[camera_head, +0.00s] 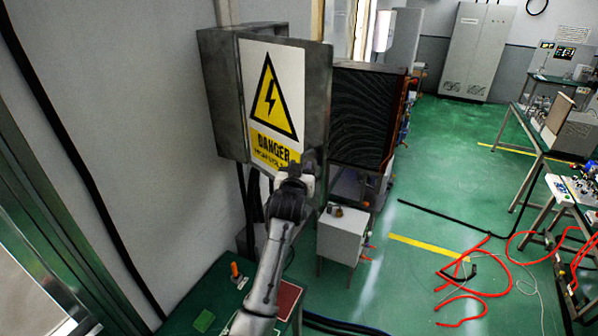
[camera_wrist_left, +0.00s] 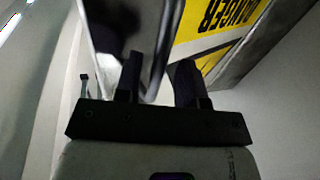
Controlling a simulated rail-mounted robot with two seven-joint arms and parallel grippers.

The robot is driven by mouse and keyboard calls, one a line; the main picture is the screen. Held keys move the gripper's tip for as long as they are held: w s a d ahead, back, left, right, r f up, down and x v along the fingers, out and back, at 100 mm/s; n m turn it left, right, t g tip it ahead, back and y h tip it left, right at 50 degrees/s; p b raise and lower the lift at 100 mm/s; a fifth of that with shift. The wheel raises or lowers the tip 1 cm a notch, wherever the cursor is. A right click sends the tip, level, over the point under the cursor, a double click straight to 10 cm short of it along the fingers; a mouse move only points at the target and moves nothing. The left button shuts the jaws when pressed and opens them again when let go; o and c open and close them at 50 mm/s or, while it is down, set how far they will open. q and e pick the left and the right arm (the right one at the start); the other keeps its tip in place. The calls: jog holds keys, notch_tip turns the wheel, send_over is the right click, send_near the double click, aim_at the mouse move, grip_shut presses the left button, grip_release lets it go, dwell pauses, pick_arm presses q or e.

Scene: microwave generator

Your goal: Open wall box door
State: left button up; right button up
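The wall box (camera_head: 219,95) is a grey metal box on the wall in the head view. The yellow sign (camera_wrist_left: 215,25) lies beyond the right finger. Contact with the edge cannot be told. My right gripper is not in view.
A dark ribbed unit (camera_head: 368,115) stands right behind the box. A small white cabinet (camera_head: 342,235) stands below it. Red hoses (camera_head: 475,275) lie on the green floor at right, near workbenches (camera_head: 545,130). The floor between is mostly clear.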

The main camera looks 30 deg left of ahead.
pick_arm(q)
jog(key=b+v, duration=0.3)
jog(key=v, duration=1.1)
jog(key=shift+b, duration=0.3)
jog(key=shift+w+a, duration=0.1)
